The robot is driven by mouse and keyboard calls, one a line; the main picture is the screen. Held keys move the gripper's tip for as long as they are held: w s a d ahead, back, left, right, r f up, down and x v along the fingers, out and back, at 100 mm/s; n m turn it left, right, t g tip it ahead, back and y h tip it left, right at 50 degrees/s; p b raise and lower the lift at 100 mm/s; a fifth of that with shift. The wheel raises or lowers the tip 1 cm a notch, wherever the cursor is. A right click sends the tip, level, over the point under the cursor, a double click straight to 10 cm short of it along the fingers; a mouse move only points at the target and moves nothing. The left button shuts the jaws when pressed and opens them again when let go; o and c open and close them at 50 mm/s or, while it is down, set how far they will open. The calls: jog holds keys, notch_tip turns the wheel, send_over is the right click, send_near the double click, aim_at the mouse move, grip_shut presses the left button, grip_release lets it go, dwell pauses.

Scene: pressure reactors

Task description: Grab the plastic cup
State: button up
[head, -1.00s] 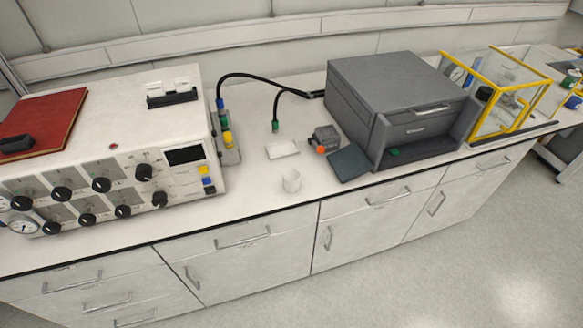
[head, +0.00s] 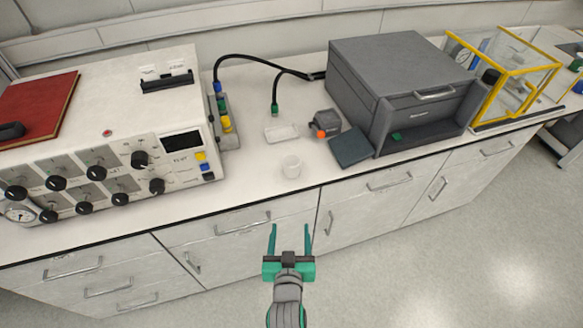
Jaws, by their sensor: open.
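A clear gap shows between the fingertips and the cup.
A white control unit with knobs (head: 110,165) stands left of the cup. A small white tray (head: 282,133), a grey device with an orange knob (head: 325,123) and a dark flat pad (head: 352,148) lie behind and right. A large grey box (head: 395,75) stands further right. Bench around the cup is clear.

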jog(key=m, duration=0.1)
send_near(291, 172)
jog(key=w, duration=0.2)
jog(key=shift+g+h, duration=0.3)
jog(key=shift+h, duration=0.2)
jog(key=x, duration=0.3)
jog(key=a+x, duration=0.1)
jog(key=x, duration=0.1)
jog(key=shift+w+f, duration=0.1)
jog(key=shift+f, duration=0.2)
jog(key=shift+d+x, duration=0.1)
jog(key=shift+x, duration=1.25)
jog(key=shift+d+x, duration=0.15)
jog(key=shift+x, duration=1.25)
jog(key=shift+r, duration=0.15)
jog(key=c, duration=1.1)
